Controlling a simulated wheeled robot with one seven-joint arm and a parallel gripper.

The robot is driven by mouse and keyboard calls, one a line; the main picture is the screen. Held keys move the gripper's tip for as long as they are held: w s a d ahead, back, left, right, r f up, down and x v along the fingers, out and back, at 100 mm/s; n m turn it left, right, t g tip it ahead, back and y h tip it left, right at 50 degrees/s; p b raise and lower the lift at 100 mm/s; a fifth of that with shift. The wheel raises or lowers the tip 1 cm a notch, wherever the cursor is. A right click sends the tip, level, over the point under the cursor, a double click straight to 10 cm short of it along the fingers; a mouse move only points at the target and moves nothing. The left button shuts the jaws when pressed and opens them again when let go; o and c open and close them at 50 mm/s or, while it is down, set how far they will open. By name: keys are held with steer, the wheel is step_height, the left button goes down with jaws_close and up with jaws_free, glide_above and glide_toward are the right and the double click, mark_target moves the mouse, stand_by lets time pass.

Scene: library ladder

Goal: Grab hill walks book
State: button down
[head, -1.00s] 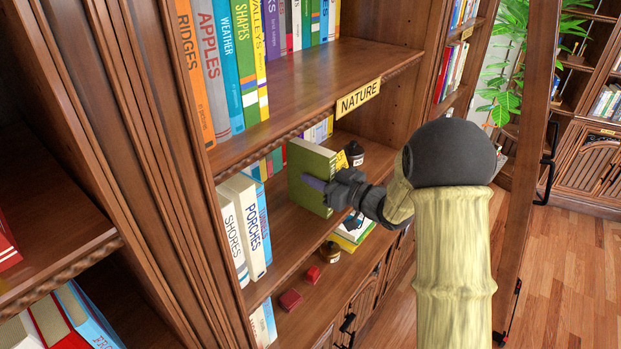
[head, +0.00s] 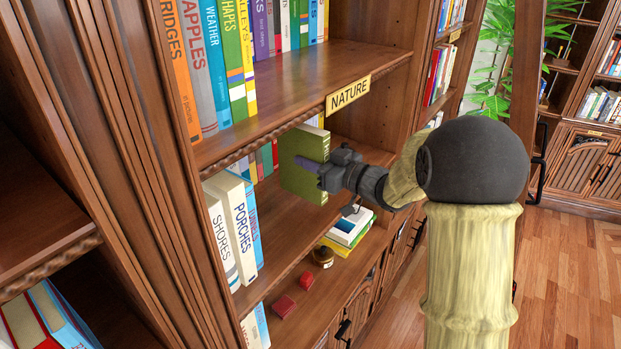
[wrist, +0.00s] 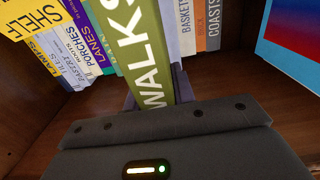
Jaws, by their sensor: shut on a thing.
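The green hill walks book (head: 300,150) is upright at the middle shelf below the NATURE label, in the head view. In the wrist view its green spine (wrist: 140,45) shows the white letters WALKS; the rest of the title is out of frame. My gripper (head: 310,166) is shut on the book, with one purple finger against its near cover. In the wrist view the fingers of my gripper (wrist: 155,92) lie on both sides of the spine. I cannot tell whether the book's lower edge touches the shelf.
White SHORES and PORCHES books (head: 232,230) stand left on the same shelf. The NATURE label (head: 348,95) is on the shelf edge above. Lower down are stacked books (head: 348,230), a small jar (head: 323,255) and red blocks (head: 285,305). A ladder rail (head: 526,110) stands at right.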

steer(key=shift+r, duration=0.95)
steer(key=s+d+b, duration=0.3)
steer(key=d, duration=0.6)
steer(key=s+d+b, duration=0.3)
steer(key=d, duration=0.6)
steer(key=shift+s+d+r, duration=0.15)
steer(key=shift+s+d, duration=0.1)
steer(key=shift+s, duration=0.05)
steer(key=shift+b, duration=0.3)
